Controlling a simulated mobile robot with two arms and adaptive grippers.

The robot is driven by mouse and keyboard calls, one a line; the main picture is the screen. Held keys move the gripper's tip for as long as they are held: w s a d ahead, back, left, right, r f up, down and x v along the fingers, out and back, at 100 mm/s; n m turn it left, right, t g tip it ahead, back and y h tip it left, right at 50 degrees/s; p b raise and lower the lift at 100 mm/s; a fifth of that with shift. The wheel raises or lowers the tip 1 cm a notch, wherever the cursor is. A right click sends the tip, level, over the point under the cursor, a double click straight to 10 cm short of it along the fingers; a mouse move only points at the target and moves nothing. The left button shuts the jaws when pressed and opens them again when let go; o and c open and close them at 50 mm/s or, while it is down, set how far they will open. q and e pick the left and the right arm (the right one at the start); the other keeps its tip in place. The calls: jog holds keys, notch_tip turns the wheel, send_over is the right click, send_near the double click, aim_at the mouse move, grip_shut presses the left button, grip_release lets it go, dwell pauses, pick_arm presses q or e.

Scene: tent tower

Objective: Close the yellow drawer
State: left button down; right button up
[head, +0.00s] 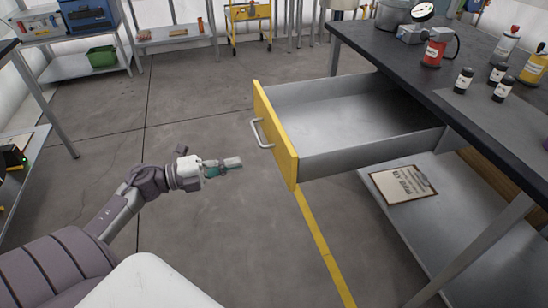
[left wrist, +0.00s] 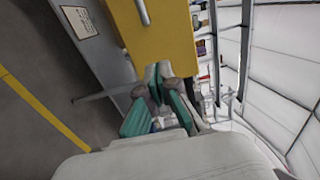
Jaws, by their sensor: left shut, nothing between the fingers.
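The yellow drawer (head: 275,135) stands pulled out of the dark-topped workbench, with an empty grey inside and a silver handle (head: 259,134) on its yellow front. My left gripper (head: 232,162) is shut and empty, apart from the drawer, to the left of its front and a little below the handle in the head view. In the left wrist view the yellow front (left wrist: 160,35) fills the top middle, with part of the handle (left wrist: 142,10) at the top edge, and the gripper fingers (left wrist: 158,85) show below it. My right gripper is not in view.
The workbench (head: 400,65) carries a red canister (head: 434,48), a gauge and several small bottles. A clipboard (head: 404,184) lies on the lower shelf. Shelves with a green bin (head: 102,57) and a yellow cart (head: 249,20) stand at the back. The floor left of the drawer is clear.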

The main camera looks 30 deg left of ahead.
aim_at(280, 154)
pick_arm(q)
jog(key=x, duration=0.9)
jog(key=shift+w, duration=0.15)
jog(key=shift+w+d, duration=0.2)
jog(key=shift+w, duration=0.05)
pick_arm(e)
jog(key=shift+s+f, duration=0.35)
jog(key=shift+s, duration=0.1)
pick_arm(q)
jog(key=shift+w, duration=0.15)
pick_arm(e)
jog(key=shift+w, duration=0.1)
